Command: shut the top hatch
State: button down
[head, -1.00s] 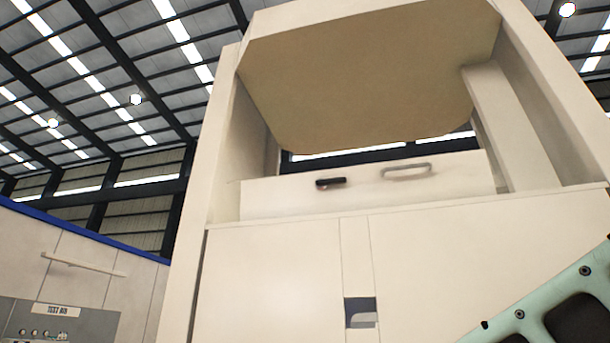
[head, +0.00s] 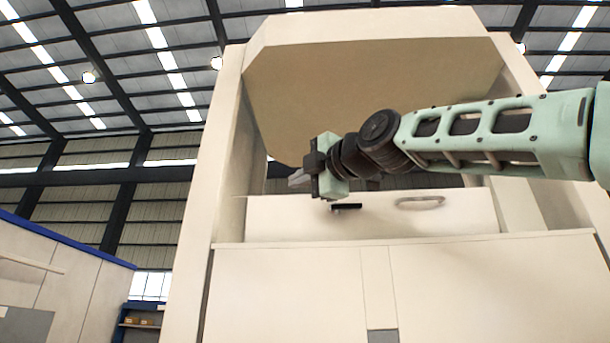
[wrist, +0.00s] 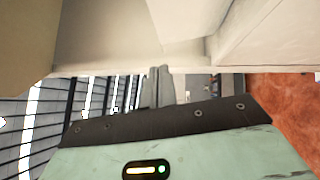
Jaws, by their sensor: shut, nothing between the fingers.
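The top hatch (head: 400,85) is a large tan panel with a cream front edge, in the upper middle of the head view. It stands raised over the opening of the tall cream cabinet (head: 228,140). My gripper (head: 297,180) is in front of the opening, near the hatch's lower left edge in the picture, pointing left. Its fingers are shut and empty; they also show together in the wrist view (wrist: 160,85), near cream surfaces. I cannot tell whether they touch anything. My arm hides part of the hatch's lower right area.
Below the opening is a cream panel (head: 275,218) with a black handle (head: 346,207) and a grey handle (head: 420,202). Cream uprights flank the opening. A lower wall with a blue top edge (head: 70,238) and a blue shelf (head: 140,322) stand at left.

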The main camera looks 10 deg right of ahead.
jog(key=w+a+r+p, duration=0.1)
jog(key=w+p, duration=0.3)
jog(key=w, duration=0.5)
jog(key=shift+a+r, duration=0.25)
jog(key=shift+w+d, duration=0.15)
